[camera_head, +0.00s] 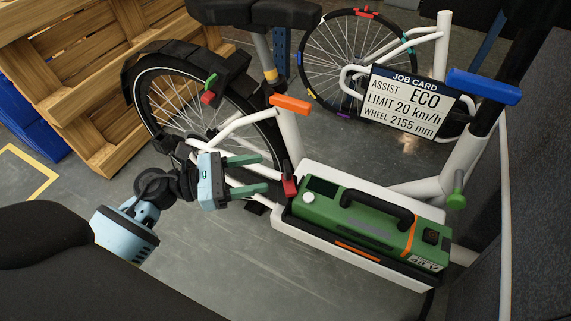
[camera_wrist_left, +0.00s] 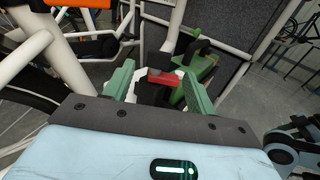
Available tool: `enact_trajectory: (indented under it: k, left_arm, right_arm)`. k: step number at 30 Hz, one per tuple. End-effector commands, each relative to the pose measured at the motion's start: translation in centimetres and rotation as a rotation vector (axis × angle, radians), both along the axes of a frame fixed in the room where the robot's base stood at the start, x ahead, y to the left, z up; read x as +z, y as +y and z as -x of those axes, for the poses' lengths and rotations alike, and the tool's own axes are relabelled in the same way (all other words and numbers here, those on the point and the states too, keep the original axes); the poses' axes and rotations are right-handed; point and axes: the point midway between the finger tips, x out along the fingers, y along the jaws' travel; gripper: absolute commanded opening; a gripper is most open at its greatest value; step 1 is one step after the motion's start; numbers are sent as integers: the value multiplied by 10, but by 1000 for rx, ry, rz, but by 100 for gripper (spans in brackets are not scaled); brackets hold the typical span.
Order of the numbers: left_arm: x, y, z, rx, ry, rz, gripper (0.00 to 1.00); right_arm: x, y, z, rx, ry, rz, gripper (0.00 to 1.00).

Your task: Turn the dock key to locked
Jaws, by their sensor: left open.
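A small red piece, which looks like the dock key (camera_head: 290,187), sits at the left end of the white dock (camera_head: 340,262) on the bike frame. The green battery (camera_head: 350,218) with a black handle lies in the dock. My left gripper (camera_head: 264,173) is open, its two green fingers pointing right at the red piece, with a small gap in the head view. In the left wrist view the red key (camera_wrist_left: 164,79) shows between the open left fingers (camera_wrist_left: 158,84), beyond or near their tips; contact cannot be told. My right gripper is not in view.
A job card (camera_head: 408,102) hangs behind the battery. An orange lever (camera_head: 290,104), a blue grip (camera_head: 484,87) and a green knob (camera_head: 456,200) are on the frame. The rear wheel (camera_head: 205,105) and a wooden crate (camera_head: 75,60) stand at the left. A dark panel (camera_head: 540,190) bounds the right.

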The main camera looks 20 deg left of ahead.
Motion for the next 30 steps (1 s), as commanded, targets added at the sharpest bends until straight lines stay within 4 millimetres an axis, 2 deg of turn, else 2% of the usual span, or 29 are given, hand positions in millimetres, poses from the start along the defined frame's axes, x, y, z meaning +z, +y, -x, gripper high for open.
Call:
enact_trajectory:
  k: [15,21,28,30]
  left_arm:
    - [1,-53,-39,1,0,6,56]
    - [0,-61,-45,1,1,5,56]
    - [0,-62,-45,1,1,5,56]
    - [0,-61,-45,1,1,5,48]
  right_arm:
    - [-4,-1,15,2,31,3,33]
    - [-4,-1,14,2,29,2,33]
    - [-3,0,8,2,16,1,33]
    - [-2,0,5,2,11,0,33]
